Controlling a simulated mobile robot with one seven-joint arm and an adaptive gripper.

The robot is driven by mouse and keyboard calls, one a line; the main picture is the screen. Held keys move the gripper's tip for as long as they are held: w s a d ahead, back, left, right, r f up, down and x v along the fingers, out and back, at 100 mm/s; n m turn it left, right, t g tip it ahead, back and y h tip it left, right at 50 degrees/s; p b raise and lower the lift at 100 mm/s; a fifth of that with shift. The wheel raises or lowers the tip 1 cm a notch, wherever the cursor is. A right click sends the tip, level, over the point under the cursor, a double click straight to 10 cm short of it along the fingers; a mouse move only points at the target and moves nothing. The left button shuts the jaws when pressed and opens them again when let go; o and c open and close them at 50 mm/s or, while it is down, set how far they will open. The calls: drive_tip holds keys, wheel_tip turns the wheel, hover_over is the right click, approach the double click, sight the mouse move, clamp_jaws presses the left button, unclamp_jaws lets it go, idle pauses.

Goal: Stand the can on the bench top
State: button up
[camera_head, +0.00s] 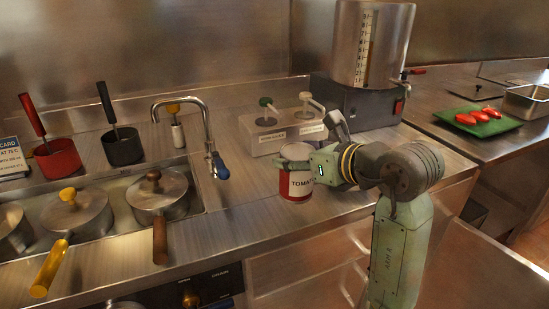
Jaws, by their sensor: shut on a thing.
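The can (296,184) is red and white with a label reading "TOMATO", partly cut off. It is upright at the steel bench top (250,218), right of the tap. I cannot tell whether its base touches the bench or is slightly above it. My gripper (298,160) reaches in from the right and is shut on the can near its top. The fingers hide part of the can's upper right side.
A curved tap (207,125) and lidded pots (158,193) in a sunken well lie to the left. A pump dispenser (285,130) stands behind the can. A steel urn (370,50) is at the back right. Bare bench lies in front of the can.

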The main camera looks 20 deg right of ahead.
drive_tip(key=w+a+f+p, duration=0.2)
drive_tip(key=w, duration=0.1)
drive_tip(key=w+a+f, duration=0.1)
drive_tip(key=w+f, duration=0.1)
drive_tip(key=shift+a+p, duration=0.4)
drive_tip(key=shift+f, duration=0.1)
drive_tip(key=shift+f, duration=0.1)
drive_tip(key=o, duration=1.6)
